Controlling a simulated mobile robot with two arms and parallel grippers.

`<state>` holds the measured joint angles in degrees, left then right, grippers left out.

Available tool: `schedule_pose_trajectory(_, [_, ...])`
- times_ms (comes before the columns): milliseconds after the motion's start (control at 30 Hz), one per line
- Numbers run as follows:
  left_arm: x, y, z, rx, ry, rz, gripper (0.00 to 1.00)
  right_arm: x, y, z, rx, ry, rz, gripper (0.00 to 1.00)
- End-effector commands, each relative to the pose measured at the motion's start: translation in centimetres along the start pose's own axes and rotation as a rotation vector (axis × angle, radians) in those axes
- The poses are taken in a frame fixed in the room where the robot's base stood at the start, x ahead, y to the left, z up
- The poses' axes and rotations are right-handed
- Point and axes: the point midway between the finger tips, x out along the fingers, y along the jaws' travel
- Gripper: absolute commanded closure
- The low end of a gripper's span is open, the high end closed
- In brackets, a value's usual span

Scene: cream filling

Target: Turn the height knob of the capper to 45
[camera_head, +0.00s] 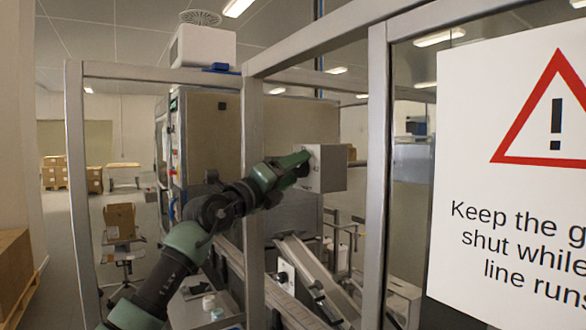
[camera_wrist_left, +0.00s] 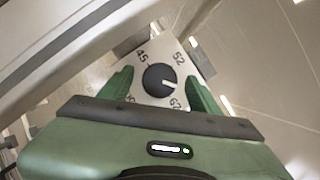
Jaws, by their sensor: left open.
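The capper's height knob (camera_wrist_left: 158,80) is a round black dial on a pale square plate (camera_wrist_left: 180,62). Its white mark points right, between the 52 at the upper right and a number at the lower right that looks like 62 or 67. The 45 is at the upper left; the lower left label is partly hidden. My left gripper (camera_head: 300,162) is open, at the left side of the grey box (camera_head: 328,169) in the head view. In the left wrist view its green fingers stand either side of the knob, with gaps visible. The knob is hidden in the head view.
Metal frame posts (camera_head: 254,130) and clear panels stand around the machine. A warning sign (camera_head: 510,170) hangs at the right. A sloped conveyor (camera_head: 315,275) runs below the box. A chair with a carton (camera_head: 120,220) stands at the left.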

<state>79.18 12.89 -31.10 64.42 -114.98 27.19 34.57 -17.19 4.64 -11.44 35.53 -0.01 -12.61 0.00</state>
Motion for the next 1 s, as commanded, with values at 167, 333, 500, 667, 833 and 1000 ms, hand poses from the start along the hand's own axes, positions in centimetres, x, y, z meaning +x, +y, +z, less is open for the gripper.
schedule_pose_trajectory(167, [-0.02,0.02,-0.04,0.0,0.0,0.0,0.45,0.04,-0.02,0.0,0.0,0.0,0.0,0.64])
schedule_pose_trajectory(333, [-0.03,0.03,-0.04,0.0,0.0,0.0,0.93,0.04,-0.03,0.0,0.0,0.0,0.0,0.64])
schedule_pose_trajectory(500, [-0.03,0.03,-0.05,-0.005,0.001,0.002,0.99,0.04,-0.04,0.0,0.0,0.0,-0.001,0.64])
schedule_pose_trajectory(667, [-0.01,-0.02,-0.09,-0.04,0.001,0.016,0.99,0.04,-0.06,0.0,0.0,0.0,-0.001,0.64])
schedule_pose_trajectory(833, [0.0,-0.07,-0.11,-0.124,0.001,0.051,0.99,0.1,-0.1,0.0,0.0,0.0,-0.001,0.64])
schedule_pose_trajectory(1000, [0.01,-0.21,-0.11,-0.241,0.001,0.098,0.99,0.32,-0.15,0.01,0.0,0.0,-0.002,0.64])
